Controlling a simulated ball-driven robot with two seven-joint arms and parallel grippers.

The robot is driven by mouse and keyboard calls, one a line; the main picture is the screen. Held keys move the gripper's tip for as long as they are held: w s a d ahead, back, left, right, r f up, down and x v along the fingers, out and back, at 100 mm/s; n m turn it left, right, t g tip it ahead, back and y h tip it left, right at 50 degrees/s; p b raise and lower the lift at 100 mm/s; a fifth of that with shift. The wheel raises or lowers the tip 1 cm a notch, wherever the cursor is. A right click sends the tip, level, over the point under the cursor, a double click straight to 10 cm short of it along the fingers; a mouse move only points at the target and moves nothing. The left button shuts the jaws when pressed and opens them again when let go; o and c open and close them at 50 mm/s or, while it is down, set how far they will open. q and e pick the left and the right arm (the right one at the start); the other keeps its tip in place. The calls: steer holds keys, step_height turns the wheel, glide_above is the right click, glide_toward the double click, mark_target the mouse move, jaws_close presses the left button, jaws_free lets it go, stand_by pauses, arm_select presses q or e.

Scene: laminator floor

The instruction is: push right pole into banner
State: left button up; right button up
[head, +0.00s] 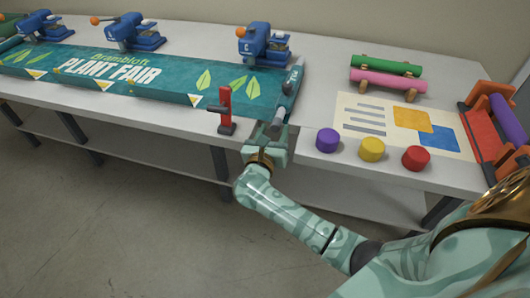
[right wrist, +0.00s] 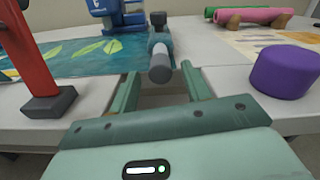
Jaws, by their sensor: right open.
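The teal banner (head: 150,75), lettered "Brambloft PLANT FAIR", lies along the table; its right part shows in the right wrist view (right wrist: 85,55). The right pole (head: 281,109) is a grey rod at the banner's right end, with a rounded dark end toward me. In the right wrist view the pole (right wrist: 160,68) points at the camera, ahead of and between the finger lines. My right gripper (head: 266,137) is open at the table's front edge, its fingers apart with nothing held. Whether they touch the pole I cannot tell. My left gripper is out of view.
A red upright (head: 225,104) on a dark base stands left of the pole. Blue clamps (head: 263,45) line the banner's back edge. Purple (head: 327,140), yellow (head: 372,149) and red (head: 416,158) pucks sit right of my gripper. Pink and green rolls (head: 388,79) lie behind.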

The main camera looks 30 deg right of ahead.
steer(key=p+v, duration=0.1)
steer(key=v, duration=1)
steer(key=shift+s+a, duration=0.2)
steer(key=shift+s+a+r+p, duration=0.1)
steer(key=shift+r+p, duration=0.15)
steer(key=shift+p, duration=0.15)
steer(key=c, duration=0.5)
steer(key=shift+s+a+r+m+y+p, duration=0.3)
steer(key=shift+s+a+r+y+p, duration=0.25)
steer(key=shift+p, duration=0.45)
steer(key=c, duration=0.5)
steer(key=shift+s+a+r+m+p, duration=0.2)
steer(key=shift+s+a+p, duration=0.1)
steer(key=shift+s, duration=0.3)
steer(key=shift+s+a+r+m+p, duration=0.1)
steer(key=shift+s+a+r+p, duration=0.15)
steer(key=shift+s, duration=0.3)
jaws_close()
steer(key=x, duration=0.4)
steer(key=b+x, duration=0.1)
steer(key=x, duration=0.3)
steer(key=f+b+x, duration=0.1)
steer(key=x, duration=0.4)
steer(key=shift+w+a+f, duration=0.1)
steer(key=shift+w, duration=0.1)
steer(key=shift+w+d, duration=0.35)
steer(key=shift+d, duration=0.05)
